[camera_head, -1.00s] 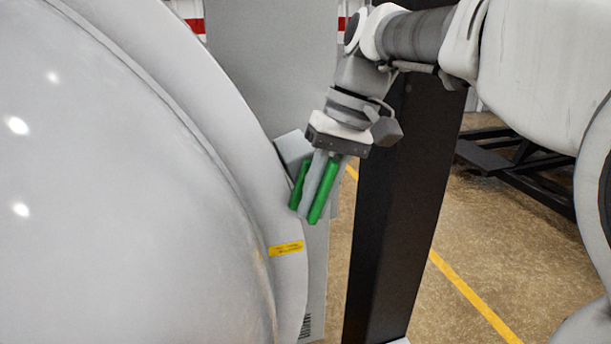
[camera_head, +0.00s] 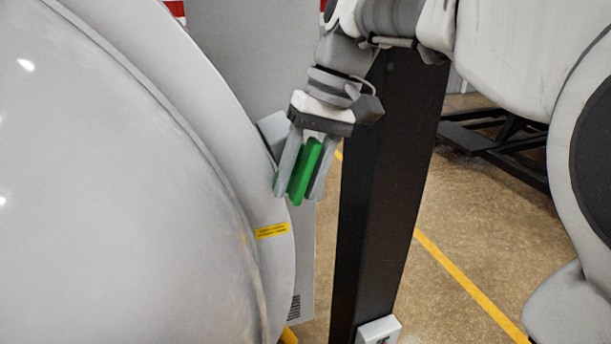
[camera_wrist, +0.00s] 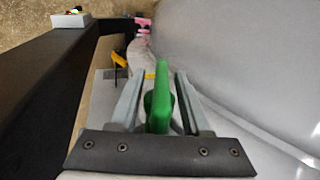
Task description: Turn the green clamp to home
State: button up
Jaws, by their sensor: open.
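The green clamp (camera_head: 306,171) sits at the rim of the large grey furnace door (camera_head: 130,190), beside a grey block. My gripper (camera_head: 300,190) is open, with one finger on each side of the clamp. In the wrist view the green clamp (camera_wrist: 160,100) stands between the two fingers of my gripper (camera_wrist: 155,100), with a visible gap on both sides. The clamp's far end and its mount are partly hidden by my fingers.
A black post (camera_head: 385,200) stands close to the right of my gripper, with a small light box (camera_head: 378,330) at its foot. A yellow label (camera_head: 272,231) is on the door rim below. Open floor with a yellow line (camera_head: 460,275) lies to the right.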

jog(key=h, duration=0.2)
jog(key=shift+d+t+h+b, duration=0.1)
jog(key=shift+t+h+b, duration=0.2)
jog(key=shift+t+b, duration=0.1)
jog(key=h, duration=0.1)
jog(key=h+b, duration=0.1)
jog(key=t+h, duration=0.1)
jog(key=h, duration=0.1)
jog(key=shift+w+d+f, duration=0.1)
jog(key=shift+d, duration=0.15)
jog(key=shift+r+h, duration=0.3)
jog(key=shift+r, duration=0.05)
jog(key=shift+p+v, duration=2.75)
jog(key=shift+v, duration=5.7)
jog(key=s+d+f+t+y+b, duration=0.2)
jog(key=s+d+f+b, duration=0.1)
jog(key=d+f, duration=0.6)
jog(key=s+d+f+m+t+b, duration=0.1)
jog(key=f+b, duration=0.4)
jog(key=f, duration=0.6)
jog(key=s+d+f+m+t+y+b, duration=0.1)
jog(key=s+d+f+b, duration=0.2)
jog(key=f, duration=0.8)
jog(key=s+d+f+m+b, duration=0.1)
jog(key=s+d+f+b, duration=0.2)
jog(key=f+b, duration=0.5)
notch_tip(320, 180, down, 3)
jog(key=shift+s+t+y, duration=0.3)
jog(key=shift+s+t, duration=0.1)
jog(key=shift+s, duration=0.5)
